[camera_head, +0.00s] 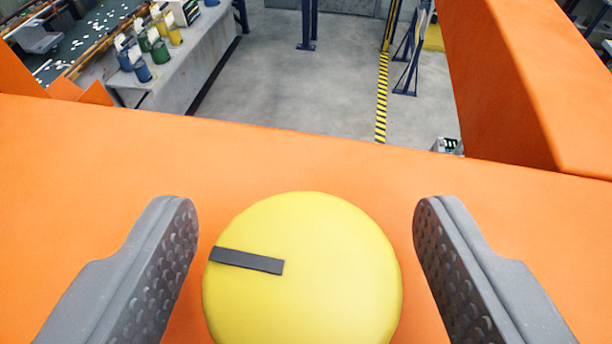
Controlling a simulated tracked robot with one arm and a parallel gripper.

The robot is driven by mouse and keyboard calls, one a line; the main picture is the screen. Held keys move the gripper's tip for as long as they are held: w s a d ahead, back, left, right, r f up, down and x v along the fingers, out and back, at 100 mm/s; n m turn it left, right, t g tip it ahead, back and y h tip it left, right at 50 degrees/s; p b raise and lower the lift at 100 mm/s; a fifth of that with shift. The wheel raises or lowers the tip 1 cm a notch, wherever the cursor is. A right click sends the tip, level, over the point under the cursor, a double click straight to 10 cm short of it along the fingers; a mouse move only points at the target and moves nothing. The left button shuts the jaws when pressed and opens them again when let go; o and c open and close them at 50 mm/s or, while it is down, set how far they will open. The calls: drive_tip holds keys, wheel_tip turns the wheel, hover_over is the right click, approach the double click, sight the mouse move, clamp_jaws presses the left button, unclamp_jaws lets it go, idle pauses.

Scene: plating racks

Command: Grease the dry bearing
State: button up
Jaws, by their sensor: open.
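My gripper (305,250) is open, with one grey, textured finger on each side of a round yellow knob (330,285). The knob has a dark grey bar mark (247,261) on its face, running from near its left edge to about the centre. Orange shows between the knob and each finger, so neither finger appears to touch it. The knob sits in front of a broad orange surface (290,165). The lower edge of the knob is cut off by the frame. I see no bearing that I can make out as dry.
An orange block (530,80) rises at the right. Beyond the orange surface, a grey bench (195,60) at the upper left carries several blue, green and yellow containers, next to a conveyor (75,45) with small pale pieces. Grey floor (280,75) lies open in the middle, with a yellow-black stripe (381,95).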

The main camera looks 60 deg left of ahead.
drive_tip(key=shift+a+f, duration=0.1)
drive_tip(key=c, duration=1)
drive_tip(key=shift+f+m+t+h+b, duration=0.1)
drive_tip(key=shift+m+t+h+b, duration=0.25)
drive_tip(key=shift+m+t, duration=0.2)
drive_tip(key=shift+m+t+h, duration=0.95)
drive_tip(key=shift+m+t, duration=0.1)
drive_tip(key=shift+m, duration=0.1)
drive_tip(key=shift+w+r+m+t+h+p, duration=0.1)
drive_tip(key=shift+r+m+t+h+p, duration=0.1)
drive_tip(key=shift+m+t+h+p, duration=0.8)
drive_tip(key=shift+f+m+t+h+p, duration=0.1)
drive_tip(key=shift+m+t+h+p, duration=0.55)
drive_tip(key=shift+m+h, duration=1.2)
